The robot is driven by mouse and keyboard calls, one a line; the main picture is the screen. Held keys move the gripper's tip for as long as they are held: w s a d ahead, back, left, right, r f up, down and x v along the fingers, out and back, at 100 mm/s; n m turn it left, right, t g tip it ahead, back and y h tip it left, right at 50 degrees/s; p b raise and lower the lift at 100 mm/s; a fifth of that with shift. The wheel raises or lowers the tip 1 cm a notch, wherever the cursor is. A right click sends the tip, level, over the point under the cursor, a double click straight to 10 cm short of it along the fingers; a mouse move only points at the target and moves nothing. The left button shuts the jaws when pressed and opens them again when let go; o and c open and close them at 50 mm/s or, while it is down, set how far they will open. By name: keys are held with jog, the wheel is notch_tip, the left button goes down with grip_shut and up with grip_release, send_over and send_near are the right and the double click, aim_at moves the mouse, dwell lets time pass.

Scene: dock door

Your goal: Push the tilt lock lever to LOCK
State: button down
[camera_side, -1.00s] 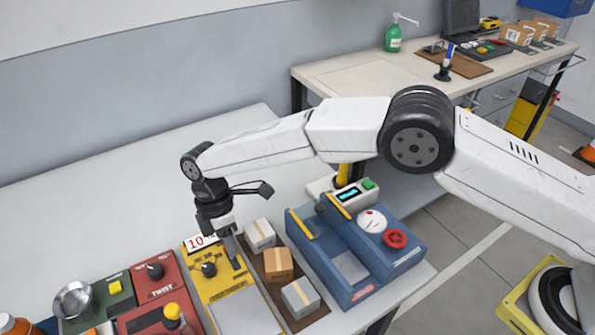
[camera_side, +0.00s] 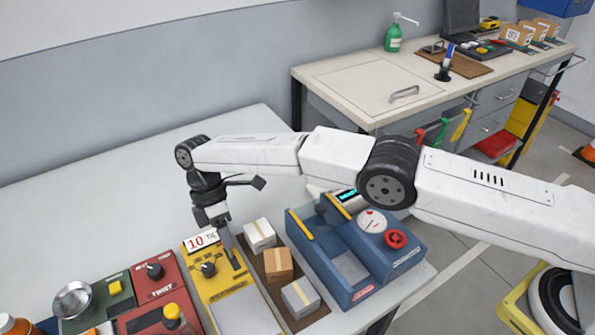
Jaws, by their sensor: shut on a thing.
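The yellow tilt station (camera_side: 222,289) stands on the bench, with a sign reading "10 TIL…" (camera_side: 200,240) at its back; the rest of the sign is hidden by my gripper. A black knob (camera_side: 208,269) sits on its left part. My gripper (camera_side: 233,258) points down over the right back part of the station, to the right of the knob. Its jaws are shut on what appears to be the tilt lock lever, which the fingers mostly hide. I cannot read the lever's position or any LOCK mark.
A brown tray (camera_side: 262,272) with small boxes stands close on the right, then a blue machine (camera_side: 345,282) with a red handwheel (camera_side: 396,238). A red TWIST station (camera_side: 163,290) adjoins on the left. The bench behind (camera_side: 90,190) is clear.

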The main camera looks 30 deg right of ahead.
jog(key=shift+s+a, duration=0.1)
dwell(0.5)
jog(key=shift+c, duration=2.4)
grip_release()
jog(key=shift+r, duration=1.7)
jog(key=s+d+r, duration=0.7)
jog(key=s+r, duration=0.2)
jog(key=s, duration=0.2)
jog(key=shift+s+d+r, duration=0.3)
jog(key=shift+s+r, duration=0.05)
jog(key=shift+d, duration=0.1)
